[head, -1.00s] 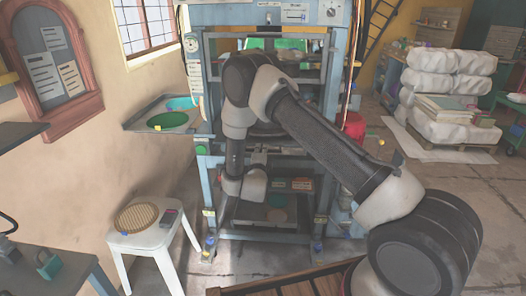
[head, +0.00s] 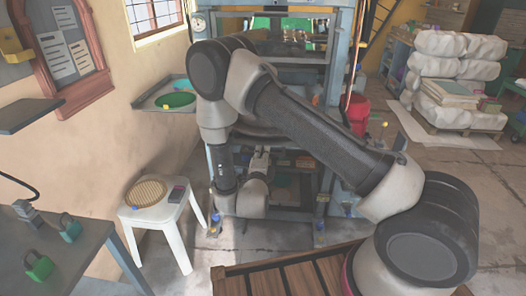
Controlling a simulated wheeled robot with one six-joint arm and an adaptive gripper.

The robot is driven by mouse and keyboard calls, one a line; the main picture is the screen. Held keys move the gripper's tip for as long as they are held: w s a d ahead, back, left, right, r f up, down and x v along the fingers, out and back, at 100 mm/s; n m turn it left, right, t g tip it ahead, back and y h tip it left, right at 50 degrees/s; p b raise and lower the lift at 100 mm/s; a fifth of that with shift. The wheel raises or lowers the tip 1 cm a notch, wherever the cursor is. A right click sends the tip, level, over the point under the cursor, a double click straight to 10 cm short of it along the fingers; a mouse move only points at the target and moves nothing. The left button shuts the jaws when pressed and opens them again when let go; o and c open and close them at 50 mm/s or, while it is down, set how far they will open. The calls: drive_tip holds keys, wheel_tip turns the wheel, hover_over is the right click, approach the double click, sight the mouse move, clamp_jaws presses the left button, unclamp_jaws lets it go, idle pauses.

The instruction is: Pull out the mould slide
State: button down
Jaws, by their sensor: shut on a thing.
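The press frame (head: 325,120) stands in the middle of the head view, with my arm across its front. My gripper (head: 260,158) is low at the front of the press, just right of my wrist, small and partly hidden. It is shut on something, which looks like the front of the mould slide. A dark, flat, rounded part (head: 262,131), likely the mould slide, shows just above it under my forearm. Most of it is hidden, so how far out it stands cannot be told.
A side tray (head: 150,104) with a green disc (head: 177,99) sticks out left of the press. A white stool (head: 150,212) bears a woven round mat (head: 146,191). A grey table (head: 70,250) is at the lower left. A red drum (head: 358,112) stands right of the press.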

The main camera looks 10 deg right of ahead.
drive_tip(key=c, duration=1.8)
unclamp_jaws()
drive_tip(key=shift+w, duration=0.1)
drive_tip(key=shift+o, duration=0.2)
drive_tip(key=v, duration=1.2)
